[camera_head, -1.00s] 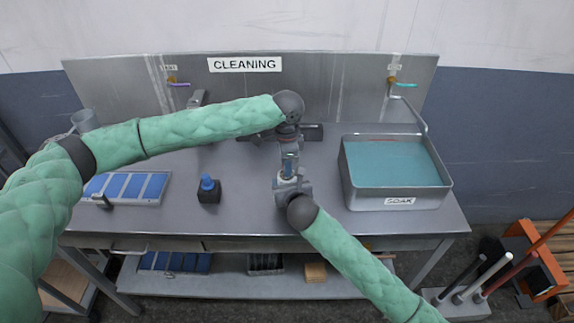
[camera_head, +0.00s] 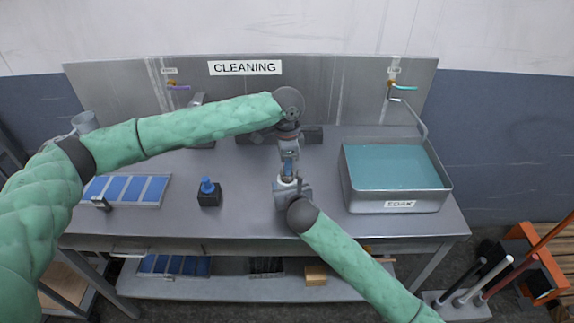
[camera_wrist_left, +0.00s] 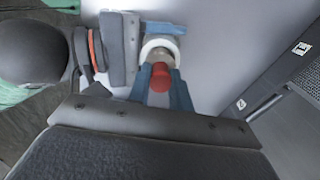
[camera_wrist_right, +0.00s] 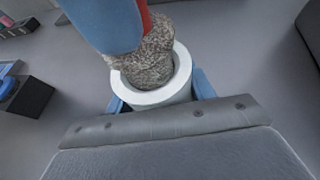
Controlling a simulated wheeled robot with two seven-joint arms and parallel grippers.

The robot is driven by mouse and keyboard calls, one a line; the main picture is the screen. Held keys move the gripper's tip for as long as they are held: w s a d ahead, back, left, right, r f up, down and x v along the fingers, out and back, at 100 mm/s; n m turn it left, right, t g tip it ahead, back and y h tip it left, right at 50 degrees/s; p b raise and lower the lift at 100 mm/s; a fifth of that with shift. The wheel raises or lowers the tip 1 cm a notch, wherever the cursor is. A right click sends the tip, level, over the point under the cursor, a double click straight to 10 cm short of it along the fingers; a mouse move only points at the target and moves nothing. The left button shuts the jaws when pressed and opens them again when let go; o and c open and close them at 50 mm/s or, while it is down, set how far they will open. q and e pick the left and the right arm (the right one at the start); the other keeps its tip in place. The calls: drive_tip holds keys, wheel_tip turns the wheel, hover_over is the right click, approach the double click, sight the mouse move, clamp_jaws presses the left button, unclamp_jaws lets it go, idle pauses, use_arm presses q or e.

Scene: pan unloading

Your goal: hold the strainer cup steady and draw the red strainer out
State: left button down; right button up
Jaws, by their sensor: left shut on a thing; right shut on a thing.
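The strainer cup is a white, thick-walled ring (camera_wrist_right: 172,92) in the right wrist view, between my right gripper's blue fingertips. My right gripper (camera_head: 287,181) is shut on it above the front of the bench. The red strainer (camera_wrist_left: 160,78) shows its red handle end in the left wrist view, with the white cup (camera_wrist_left: 167,43) beyond. My left gripper (camera_head: 289,160) is shut on the strainer from above. In the right wrist view the strainer's grey speckled part (camera_wrist_right: 150,57) stands in the cup's mouth and rises above its rim. Its lower end is hidden.
A steel SOAK basin (camera_head: 397,196) of teal liquid stands right of the grippers. A dark block with a blue top (camera_head: 208,193) and a blue-celled tray (camera_head: 128,189) are on the left. Bare bench (camera_head: 240,215) lies between the block and my right gripper.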

use_arm(q)
drive_tip(key=shift+r, duration=2.5)
use_arm(e)
drive_tip(key=o, duration=1.1)
drive_tip(key=shift+o, duration=0.2)
drive_tip(key=shift+s, duration=0.1)
drive_tip(key=v, duration=1.1)
drive_tip(key=shift+s+d+r, duration=0.1)
drive_tip(key=shift+s+r, duration=0.05)
drive_tip(key=shift+s, duration=0.15)
use_arm(q)
drive_tip(key=shift+s+f, duration=0.1)
use_arm(e)
drive_tip(key=shift+s, duration=0.1)
